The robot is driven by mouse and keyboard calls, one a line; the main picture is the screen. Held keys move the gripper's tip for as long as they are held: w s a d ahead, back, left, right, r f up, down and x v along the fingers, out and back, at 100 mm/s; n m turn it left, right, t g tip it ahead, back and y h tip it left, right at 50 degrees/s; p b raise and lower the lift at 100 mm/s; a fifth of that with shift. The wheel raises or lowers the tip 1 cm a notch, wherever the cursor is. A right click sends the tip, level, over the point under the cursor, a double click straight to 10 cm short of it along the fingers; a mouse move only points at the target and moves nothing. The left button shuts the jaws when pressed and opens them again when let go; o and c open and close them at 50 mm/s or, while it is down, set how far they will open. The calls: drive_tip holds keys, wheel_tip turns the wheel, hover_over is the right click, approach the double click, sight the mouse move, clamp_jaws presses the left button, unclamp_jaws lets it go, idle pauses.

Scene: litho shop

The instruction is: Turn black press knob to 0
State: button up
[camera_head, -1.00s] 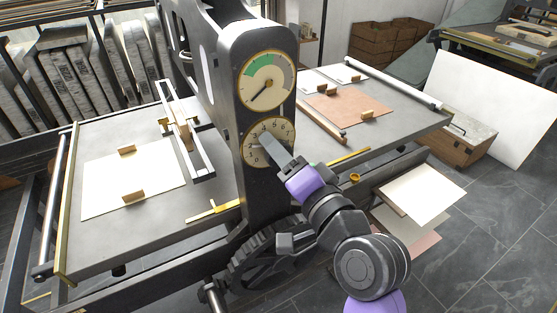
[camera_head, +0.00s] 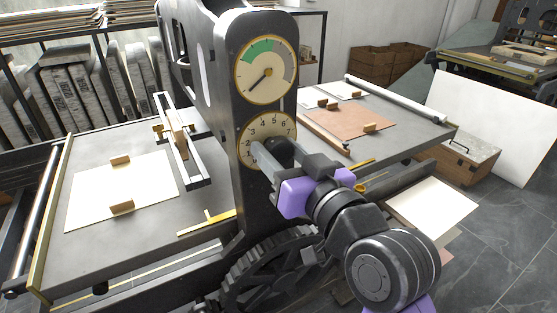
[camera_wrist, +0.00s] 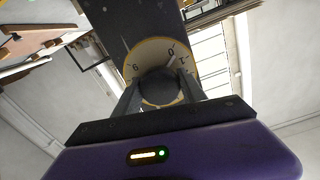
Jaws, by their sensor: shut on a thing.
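The black knob (camera_wrist: 160,86) sits at the centre of a cream, brass-rimmed numbered dial (camera_wrist: 150,52) in the wrist view. My gripper (camera_wrist: 161,90) has one finger on each side of the knob and is shut on it. The 0 shows on the dial beyond the knob, to the upper right. I cannot surely read the knob's pointer. In the head view the same dial (camera_head: 257,127) is on the black press column, its upper numbers in sight. The knob (camera_head: 281,149) shows dark beside my gripper (camera_head: 272,153), which covers the dial's lower right.
A toothed gear (camera_head: 270,268) is below my arm. The press bed (camera_head: 150,240) carries white paper (camera_head: 125,185) at left. A wooden chest (camera_head: 468,160) stands at right.

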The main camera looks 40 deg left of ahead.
drive_tip(key=shift+f+n+b, duration=0.15)
drive_tip(key=shift+n+b, duration=0.35)
drive_tip(key=shift+n, duration=0.4)
drive_tip(key=o, duration=1.3)
drive_tip(key=shift+o, duration=0.2)
drive_tip(key=v, duration=0.7)
drive_tip(key=shift+s+d, duration=0.15)
drive_tip(key=shift+d, duration=0.2)
